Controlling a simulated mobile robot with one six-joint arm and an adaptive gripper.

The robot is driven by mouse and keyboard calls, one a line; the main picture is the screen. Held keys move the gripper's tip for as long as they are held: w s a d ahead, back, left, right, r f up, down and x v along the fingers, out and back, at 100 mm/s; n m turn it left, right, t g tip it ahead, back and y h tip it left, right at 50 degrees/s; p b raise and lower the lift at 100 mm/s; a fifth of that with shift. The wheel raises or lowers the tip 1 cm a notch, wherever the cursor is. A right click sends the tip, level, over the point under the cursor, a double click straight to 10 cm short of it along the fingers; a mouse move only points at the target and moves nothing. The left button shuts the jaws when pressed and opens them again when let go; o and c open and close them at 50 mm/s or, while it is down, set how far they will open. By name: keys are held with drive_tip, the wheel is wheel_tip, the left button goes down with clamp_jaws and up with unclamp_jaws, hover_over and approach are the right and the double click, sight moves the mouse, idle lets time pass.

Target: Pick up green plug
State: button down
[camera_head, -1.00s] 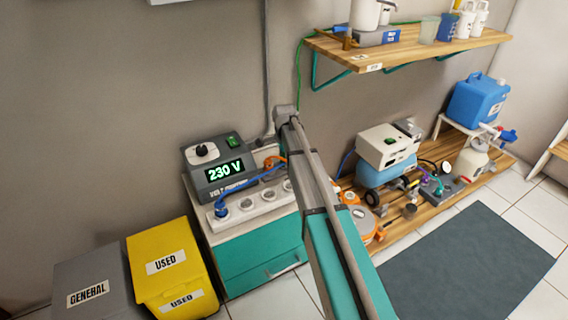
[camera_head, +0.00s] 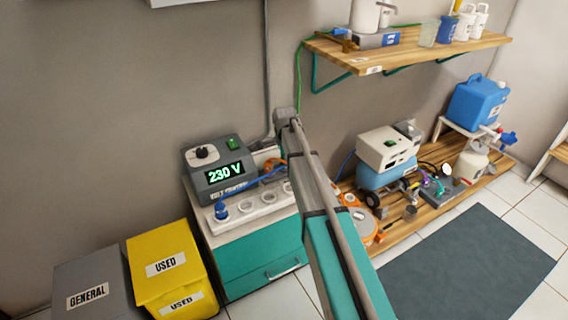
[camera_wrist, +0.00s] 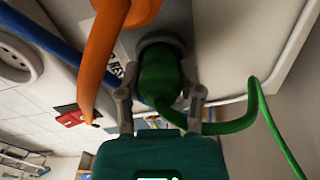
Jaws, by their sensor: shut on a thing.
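The green plug (camera_wrist: 160,75) shows in the wrist view as a dark green cylinder with its end at a round grey socket (camera_wrist: 161,42). A green cable (camera_wrist: 232,125) runs from it to the right. My gripper (camera_wrist: 158,98) has one finger on each side of the plug and is shut on it. I cannot tell whether the plug is fully seated in the socket. In the head view my arm hides the gripper and the green plug.
An orange plug and cable (camera_wrist: 112,25) hang close to the left of my gripper, with a blue cable (camera_wrist: 45,42) beyond. In the head view the 230 V unit (camera_head: 220,168) and white socket strip (camera_head: 256,206) stand on the teal cabinet (camera_head: 262,258).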

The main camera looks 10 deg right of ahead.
drive_tip(key=shift+r, duration=0.15)
wheel_tip(320, 180, up, 3)
drive_tip(key=p, duration=0.3)
drive_tip(key=s+r+p, duration=0.9)
drive_tip(key=s+p, duration=0.1)
drive_tip(key=s, duration=0.4)
drive_tip(key=shift+d+r, duration=0.2)
drive_tip(key=shift+r, duration=0.15)
drive_tip(key=shift+w+f, duration=0.1)
idle(0.4)
